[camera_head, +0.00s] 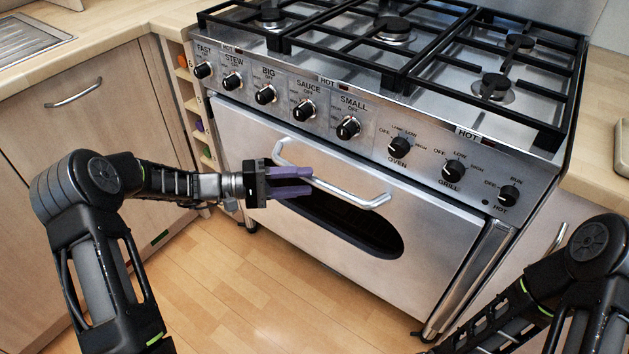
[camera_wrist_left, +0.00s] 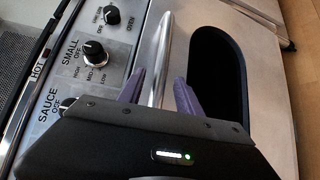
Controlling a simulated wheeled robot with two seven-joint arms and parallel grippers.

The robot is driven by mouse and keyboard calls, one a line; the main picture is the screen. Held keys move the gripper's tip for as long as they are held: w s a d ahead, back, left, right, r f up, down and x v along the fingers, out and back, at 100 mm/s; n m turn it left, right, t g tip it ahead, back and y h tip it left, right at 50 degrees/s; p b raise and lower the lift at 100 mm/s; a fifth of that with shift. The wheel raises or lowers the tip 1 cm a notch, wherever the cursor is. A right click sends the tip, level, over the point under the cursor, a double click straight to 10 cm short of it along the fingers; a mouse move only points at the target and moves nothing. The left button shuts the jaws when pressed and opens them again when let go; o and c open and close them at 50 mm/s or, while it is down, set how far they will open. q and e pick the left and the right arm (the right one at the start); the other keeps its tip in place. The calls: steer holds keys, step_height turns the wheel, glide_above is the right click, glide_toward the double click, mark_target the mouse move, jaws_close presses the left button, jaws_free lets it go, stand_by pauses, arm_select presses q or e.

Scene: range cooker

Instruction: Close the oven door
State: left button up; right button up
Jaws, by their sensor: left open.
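The oven door (camera_head: 440,240) is a steel panel with a dark oval window (camera_head: 345,222). It looks slightly ajar, with a narrow gap under the control panel. Its silver bar handle (camera_head: 350,191) runs along the top. My left gripper (camera_head: 308,181) has purple fingers and is at the left part of the handle. In the left wrist view the fingers (camera_wrist_left: 160,92) are apart, with the handle (camera_wrist_left: 163,60) running between them; contact cannot be told. My right arm shows at the lower right, but its gripper is out of view.
The control panel (camera_head: 325,112) with several black knobs sits just above the door. Black pan grates (camera_head: 400,60) cover the hob. Wooden cabinets (camera_head: 75,120) stand at the left. The wooden floor (camera_head: 250,290) in front is clear.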

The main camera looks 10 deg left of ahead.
mark_target(308, 181)
arm_select(q)
steer(key=shift+x, duration=1.75)
jaws_close()
steer(key=shift+f, duration=0.1)
steer(key=shift+w, duration=0.1)
